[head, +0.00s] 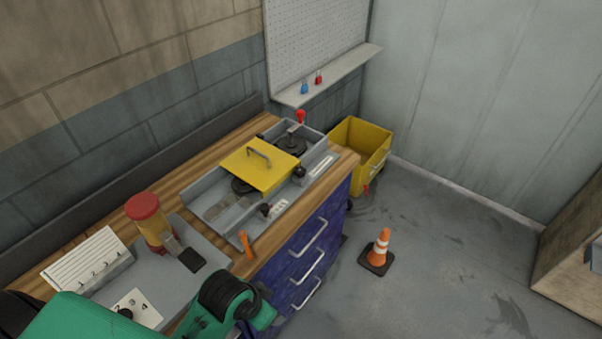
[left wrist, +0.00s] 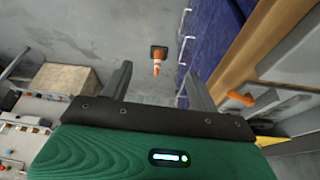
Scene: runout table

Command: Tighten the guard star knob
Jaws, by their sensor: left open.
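The yellow guard (head: 262,165) with a grey handle lies over a grey machine tray (head: 215,190) on the wooden bench. One small black knob (head: 265,209) is at the tray's front edge, and another dark knob (head: 298,171) is beside the guard's right side. Both are too small to tell which is the star knob. My left gripper (left wrist: 157,78) is open and empty in the left wrist view, its two fingers apart over the floor beside the bench. My green left arm shows at the bottom of the head view. My right gripper is not in view.
A red-topped yellow canister (head: 148,220) and an orange-handled tool (head: 246,245) are on the bench's near part. Blue drawers (head: 300,255) form its front. A yellow bin (head: 362,150) stands beyond the bench. A traffic cone (head: 380,248) stands on otherwise open floor.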

